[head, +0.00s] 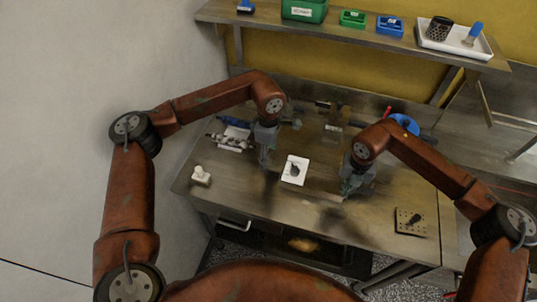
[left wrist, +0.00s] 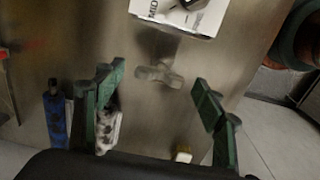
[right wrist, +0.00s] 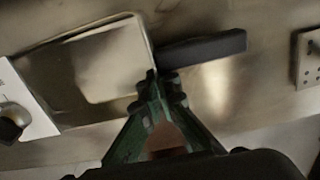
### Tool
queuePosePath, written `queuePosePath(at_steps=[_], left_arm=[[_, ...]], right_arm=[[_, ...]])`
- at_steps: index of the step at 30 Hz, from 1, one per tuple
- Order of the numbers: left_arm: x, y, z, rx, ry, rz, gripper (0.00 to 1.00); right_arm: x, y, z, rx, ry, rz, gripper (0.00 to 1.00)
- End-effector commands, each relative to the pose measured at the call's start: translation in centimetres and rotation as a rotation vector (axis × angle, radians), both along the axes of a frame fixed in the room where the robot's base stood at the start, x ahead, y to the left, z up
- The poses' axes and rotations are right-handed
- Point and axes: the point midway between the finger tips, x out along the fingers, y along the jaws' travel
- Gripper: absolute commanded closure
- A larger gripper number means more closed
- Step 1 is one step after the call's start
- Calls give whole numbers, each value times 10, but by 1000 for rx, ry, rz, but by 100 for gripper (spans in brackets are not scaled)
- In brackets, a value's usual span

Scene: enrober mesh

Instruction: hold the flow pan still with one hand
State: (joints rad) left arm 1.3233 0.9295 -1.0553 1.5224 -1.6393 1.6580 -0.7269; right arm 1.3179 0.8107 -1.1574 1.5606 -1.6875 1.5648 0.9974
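The flow pan seems to be the shiny, shallow metal tray with a raised rim and dark bar-like handle in the right wrist view (right wrist: 110,65). My right gripper (right wrist: 157,88) has its fingertips drawn together where handle and rim meet, and looks shut on the pan there; the exact contact is hard to see. In the head view the right gripper (head: 352,185) is low over the table, and the pan blends into the metal. My left gripper (head: 266,150) hangs above the table, apart from the pan. The left wrist view shows its fingers (left wrist: 157,97) spread and empty.
A white card (head: 295,170) with a dark piece lies between the grippers. A perforated plate (head: 411,221) is at front right, a small pale piece (head: 201,176) at left. Metal parts (head: 230,140) lie behind left. A shelf (head: 340,35) with bins runs along the back.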

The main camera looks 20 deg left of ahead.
Motion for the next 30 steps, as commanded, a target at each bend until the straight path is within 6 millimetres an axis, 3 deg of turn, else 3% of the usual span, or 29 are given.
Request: queuePosePath(at_steps=[18, 30], left_arm=[[0, 0, 0, 0, 0, 1, 78], [0, 0, 1, 0, 0, 84, 78]], right_arm=[[0, 0, 0, 1, 0, 0, 100], [0, 0, 0, 0, 0, 0, 100]])
